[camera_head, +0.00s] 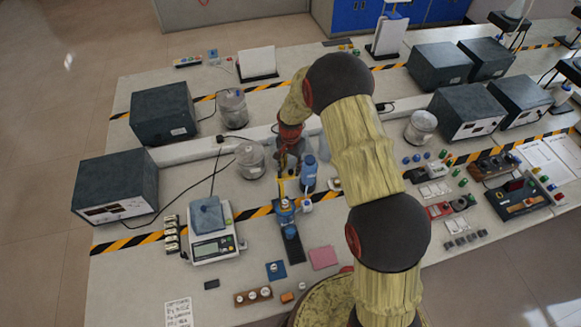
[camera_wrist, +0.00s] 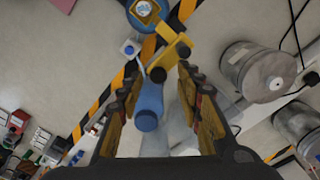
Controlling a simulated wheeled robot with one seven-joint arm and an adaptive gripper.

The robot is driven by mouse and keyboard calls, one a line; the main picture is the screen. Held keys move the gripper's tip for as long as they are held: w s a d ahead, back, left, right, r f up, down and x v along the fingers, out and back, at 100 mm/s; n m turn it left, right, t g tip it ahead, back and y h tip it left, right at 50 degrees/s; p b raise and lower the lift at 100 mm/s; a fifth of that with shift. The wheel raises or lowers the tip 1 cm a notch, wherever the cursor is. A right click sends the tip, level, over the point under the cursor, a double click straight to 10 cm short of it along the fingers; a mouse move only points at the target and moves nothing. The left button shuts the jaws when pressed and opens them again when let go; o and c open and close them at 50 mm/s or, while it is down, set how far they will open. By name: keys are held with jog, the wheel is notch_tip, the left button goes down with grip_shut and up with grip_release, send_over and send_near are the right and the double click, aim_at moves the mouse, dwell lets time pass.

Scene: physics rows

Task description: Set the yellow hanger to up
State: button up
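The yellow hanger (camera_wrist: 168,48) is a small yellow piece with dark round ends. In the wrist view it lies just beyond my fingertips, beside a blue round-topped stand (camera_wrist: 146,10). In the head view my gripper (camera_head: 290,158) points down above the bench behind the blue stand (camera_head: 285,212). The yellow hanger (camera_head: 281,188) shows there only as a small yellow piece, and its exact pose is hard to tell.
A blue bottle (camera_head: 308,174) stands close to the right of the hanger; in the wrist view a blue bottle (camera_wrist: 148,108) shows between the fingers. Metal canisters (camera_head: 250,160) and a scale (camera_head: 212,240) stand to the left. Clear glassware (camera_wrist: 182,125) is near the fingers.

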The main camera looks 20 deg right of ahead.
jog(key=shift+r, duration=0.1)
notch_tip(320, 180, up, 12)
dwell(0.6)
dwell(0.4)
